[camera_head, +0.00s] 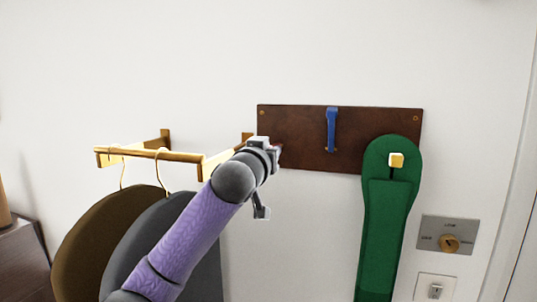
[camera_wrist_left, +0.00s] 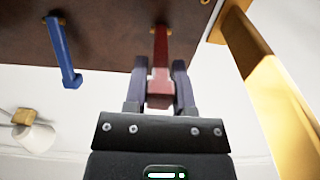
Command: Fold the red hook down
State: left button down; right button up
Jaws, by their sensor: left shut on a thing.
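The red hook (camera_wrist_left: 159,55) is on a dark brown wooden board (camera_wrist_left: 105,40) in the left wrist view. It reaches from the board down to between the fingers of my left gripper (camera_wrist_left: 159,95), which is shut on its free end. In the head view my left gripper (camera_head: 274,149) is at the board's left part. Only a small bit of red shows there; my wrist hides the rest of the hook. My right gripper is in neither view.
A blue hook (camera_head: 331,130) is right of the red one. A green bag or case (camera_head: 390,230) hangs from a yellow knob (camera_head: 396,160). A gold rail (camera_head: 150,155) with hangers stands out at the left. A metal key plate (camera_head: 447,233) is lower right.

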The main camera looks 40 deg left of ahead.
pick_arm(q)
jog(key=shift+f, duration=0.15)
jog(key=shift+c, duration=2.2)
grip_release()
jog(key=shift+s, duration=0.1)
jog(key=b+v, duration=0.3)
jog(key=v, duration=0.6)
jog(key=shift+s, duration=0.4)
jog(key=shift+d, duration=0.1)
